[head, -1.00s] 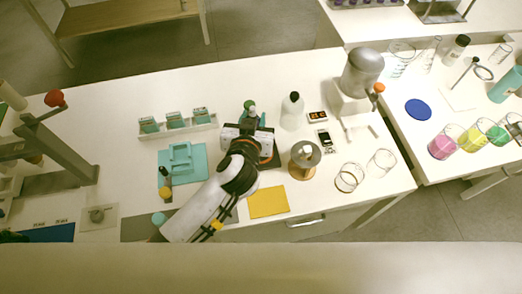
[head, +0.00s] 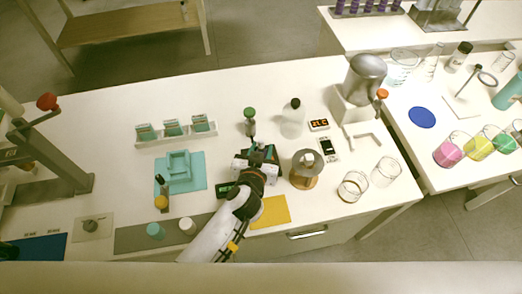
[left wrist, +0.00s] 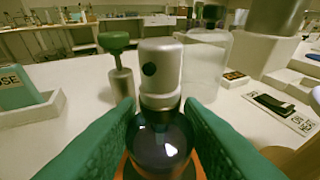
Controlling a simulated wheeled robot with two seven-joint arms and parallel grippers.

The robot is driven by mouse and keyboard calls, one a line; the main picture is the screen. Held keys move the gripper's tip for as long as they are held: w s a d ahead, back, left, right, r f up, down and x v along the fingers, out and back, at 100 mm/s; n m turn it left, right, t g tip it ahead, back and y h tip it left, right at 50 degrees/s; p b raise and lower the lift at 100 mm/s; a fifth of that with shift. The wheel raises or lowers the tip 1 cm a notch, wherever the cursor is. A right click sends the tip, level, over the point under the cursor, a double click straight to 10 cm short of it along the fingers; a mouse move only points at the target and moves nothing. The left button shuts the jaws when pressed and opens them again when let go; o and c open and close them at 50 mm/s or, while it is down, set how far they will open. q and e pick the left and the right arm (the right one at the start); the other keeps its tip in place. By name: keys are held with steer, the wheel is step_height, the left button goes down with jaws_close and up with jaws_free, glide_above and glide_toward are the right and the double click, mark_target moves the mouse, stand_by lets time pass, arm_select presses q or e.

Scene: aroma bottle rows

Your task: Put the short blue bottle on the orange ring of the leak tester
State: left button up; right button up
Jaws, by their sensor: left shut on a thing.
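My left gripper (head: 258,158) is over the middle of the table, left of the brown funnel-like piece. In the left wrist view its green fingers (left wrist: 160,135) are shut on the short blue bottle (left wrist: 163,152), dark and glassy, seen from above. Orange edges of the ring (left wrist: 127,171) show low beside and beneath the bottle; whether they touch cannot be told. In the head view the gripper hides the bottle and ring. My right gripper is not in view.
A green-topped grey piece (head: 250,120) and a pale bottle with black cap (head: 292,118) stand just behind. The brown funnel-like piece (head: 305,170) is close on the right. A yellow sheet (head: 272,211) lies in front, a teal tray (head: 180,172) to the left.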

arm_select(q)
steer(key=shift+f, duration=0.15)
steer(key=o, duration=1)
steer(key=shift+o, duration=0.2)
steer(key=shift+r, duration=0.2)
steer(key=p+v, duration=0.1)
steer(key=v, duration=1.1)
